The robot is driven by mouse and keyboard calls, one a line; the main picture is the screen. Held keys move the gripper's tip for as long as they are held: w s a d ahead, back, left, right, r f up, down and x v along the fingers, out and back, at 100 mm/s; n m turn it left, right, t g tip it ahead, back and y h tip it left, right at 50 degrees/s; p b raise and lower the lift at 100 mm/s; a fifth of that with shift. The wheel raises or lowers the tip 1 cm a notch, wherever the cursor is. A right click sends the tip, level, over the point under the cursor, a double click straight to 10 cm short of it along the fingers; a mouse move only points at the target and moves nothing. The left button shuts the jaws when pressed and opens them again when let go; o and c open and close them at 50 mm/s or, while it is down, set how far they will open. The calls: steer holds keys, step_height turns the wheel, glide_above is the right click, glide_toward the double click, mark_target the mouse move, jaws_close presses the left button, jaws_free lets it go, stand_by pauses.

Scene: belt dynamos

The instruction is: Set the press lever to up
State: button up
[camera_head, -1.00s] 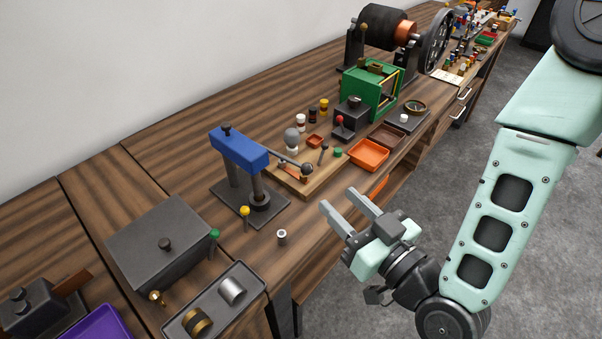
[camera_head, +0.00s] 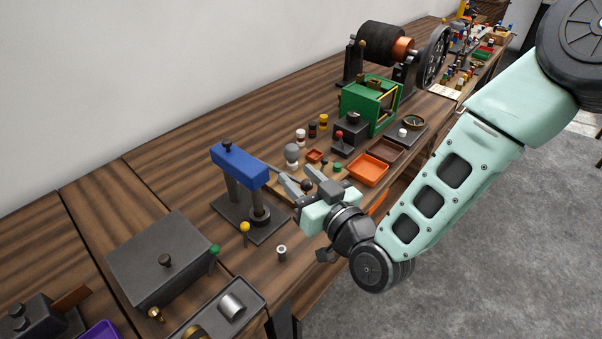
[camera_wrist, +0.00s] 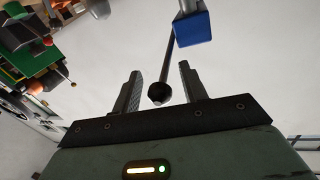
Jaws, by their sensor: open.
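The press has a blue head (camera_head: 239,166) on grey posts over a dark base plate (camera_head: 236,211). Its thin dark lever (camera_wrist: 168,55) runs from the blue head, which also shows in the wrist view (camera_wrist: 193,29), to a dark ball knob (camera_wrist: 158,93). My gripper (camera_head: 298,178) is open at the lever's free end, right of the press. In the wrist view the knob appears between the two open fingers (camera_wrist: 160,72), apart from both. In the head view my gripper largely covers the knob, and the lever slopes down to the right.
A yellow-topped peg (camera_head: 245,228) and a small metal nut (camera_head: 281,250) stand in front of the press. A grey ball-topped post (camera_head: 291,154), small jars and an orange tray (camera_head: 368,171) lie close beyond my gripper. A dark lidded box (camera_head: 163,258) is at left.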

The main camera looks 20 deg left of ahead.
steer(key=shift+w+a, duration=0.1)
jaws_close()
